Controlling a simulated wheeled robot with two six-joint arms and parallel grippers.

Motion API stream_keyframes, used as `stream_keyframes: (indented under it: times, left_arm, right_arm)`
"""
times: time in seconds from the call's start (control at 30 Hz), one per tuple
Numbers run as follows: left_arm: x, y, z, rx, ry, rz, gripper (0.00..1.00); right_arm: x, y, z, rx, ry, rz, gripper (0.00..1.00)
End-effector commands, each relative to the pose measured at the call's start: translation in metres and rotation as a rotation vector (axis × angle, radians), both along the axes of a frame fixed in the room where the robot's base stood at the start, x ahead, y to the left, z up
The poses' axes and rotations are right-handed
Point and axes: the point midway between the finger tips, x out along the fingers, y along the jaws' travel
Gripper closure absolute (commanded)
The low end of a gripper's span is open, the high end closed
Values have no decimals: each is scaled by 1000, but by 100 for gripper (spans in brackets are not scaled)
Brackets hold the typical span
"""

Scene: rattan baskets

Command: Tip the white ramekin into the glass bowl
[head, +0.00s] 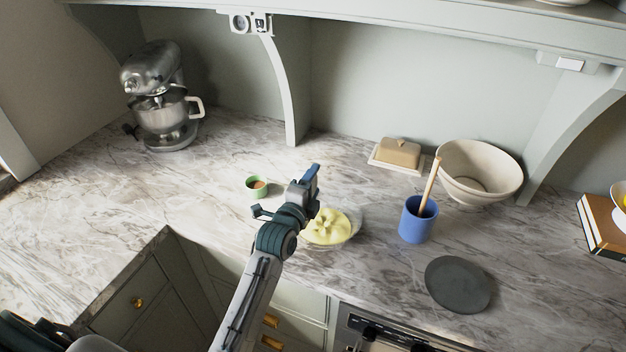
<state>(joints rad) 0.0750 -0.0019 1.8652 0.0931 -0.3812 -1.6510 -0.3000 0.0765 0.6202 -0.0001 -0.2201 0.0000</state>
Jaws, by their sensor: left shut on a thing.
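The glass bowl (355,233) stands on the counter near its front edge, with pale yellow lumps in it. My left gripper (308,184) is above the counter, at the bowl's upper left in the picture, and its arm covers part of the bowl's left side. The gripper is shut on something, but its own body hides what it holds. No white ramekin can be made out. A small green ramekin (257,193) with brown contents stands on the counter to the left of the gripper. My right gripper is out of view.
A blue crock (413,229) with a wooden handle stands right of the bowl, near a dark round plate (458,286). Behind are a butter dish (398,153) and a large cream bowl (468,187). A stand mixer (152,75) is at back left. The left counter is clear.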

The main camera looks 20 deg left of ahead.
Motion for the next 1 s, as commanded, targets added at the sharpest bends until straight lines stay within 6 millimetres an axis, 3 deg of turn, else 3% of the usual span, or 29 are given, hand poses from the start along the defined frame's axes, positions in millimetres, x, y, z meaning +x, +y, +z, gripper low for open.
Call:
stream_keyframes:
  times: [0.37, 0.73, 1.0]
  left_arm:
    - [0, 1, 0, -45, 1, 0, 65]
    - [0, 13, -1, -473, 16, 0, 65]
    - [0, 15, -4, -553, 17, 0, 65]
  right_arm:
    - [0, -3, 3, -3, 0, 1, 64]
    - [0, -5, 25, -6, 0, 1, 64]
    - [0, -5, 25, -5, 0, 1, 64]
